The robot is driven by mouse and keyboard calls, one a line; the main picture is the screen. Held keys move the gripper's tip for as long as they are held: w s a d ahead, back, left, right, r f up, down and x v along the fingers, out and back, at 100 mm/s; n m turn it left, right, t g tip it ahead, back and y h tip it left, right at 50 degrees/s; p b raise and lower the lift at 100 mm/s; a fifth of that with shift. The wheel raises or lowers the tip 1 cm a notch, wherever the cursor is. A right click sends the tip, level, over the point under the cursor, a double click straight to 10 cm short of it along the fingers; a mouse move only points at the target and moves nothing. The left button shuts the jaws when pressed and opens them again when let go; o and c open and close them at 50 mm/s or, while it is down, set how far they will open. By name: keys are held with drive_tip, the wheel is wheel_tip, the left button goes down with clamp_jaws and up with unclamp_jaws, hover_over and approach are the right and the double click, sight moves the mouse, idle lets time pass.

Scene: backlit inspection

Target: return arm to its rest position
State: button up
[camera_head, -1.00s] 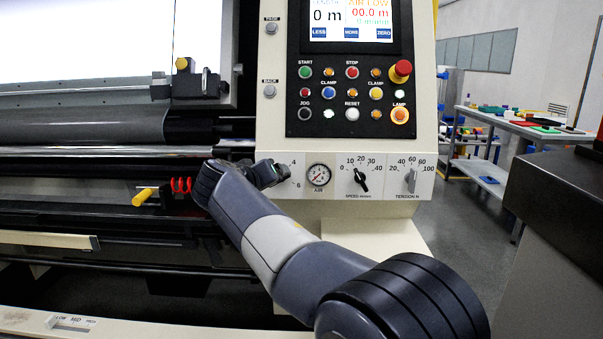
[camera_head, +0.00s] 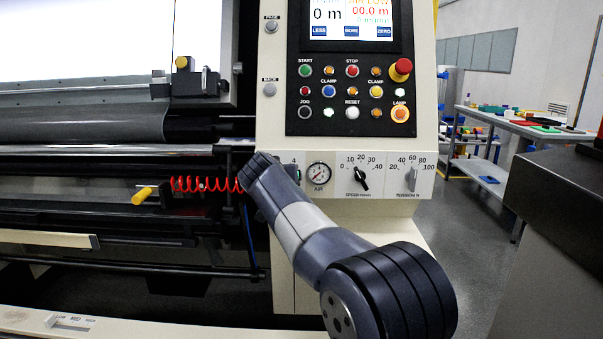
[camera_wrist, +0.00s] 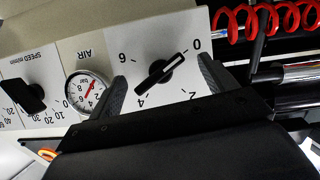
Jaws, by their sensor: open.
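My gripper (camera_wrist: 162,70) is open in the wrist view, with one dark finger on each side of a black pointer knob (camera_wrist: 160,72) on a white 0-to-6 dial. Nothing is held between the fingers; whether they touch the panel cannot be told. In the head view my arm (camera_head: 305,230) reaches from the lower right up to the panel's lower left. Its wrist end hides the gripper and most of that dial there.
The control panel (camera_head: 285,225) carries an air gauge (camera_head: 318,174), a speed knob (camera_head: 361,178) and a tension knob (camera_head: 413,179). A red coiled hose (camera_head: 205,184) and yellow handle (camera_head: 144,195) are to the left. A dark cabinet (camera_head: 560,190) stands right.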

drive_tip(key=m+y+p, duration=0.1)
drive_tip(key=m, duration=0.1)
drive_tip(key=m+y+p, duration=0.1)
drive_tip(key=m+y, duration=0.1)
drive_tip(key=m, duration=0.1)
drive_tip(key=m+t+y+p, duration=0.1)
drive_tip(key=m+y, duration=0.1)
drive_tip(key=shift+d+r+m, duration=0.1)
drive_tip(key=shift+d+m, duration=0.25)
drive_tip(key=shift+m, duration=0.05)
drive_tip(key=m+p, duration=0.1)
drive_tip(key=p, duration=0.3)
drive_tip(key=shift+y, duration=0.3)
drive_tip(key=p, duration=0.3)
drive_tip(key=shift+d+m, duration=0.1)
drive_tip(key=shift+m, duration=0.2)
drive_tip(key=shift+f+t, duration=0.3)
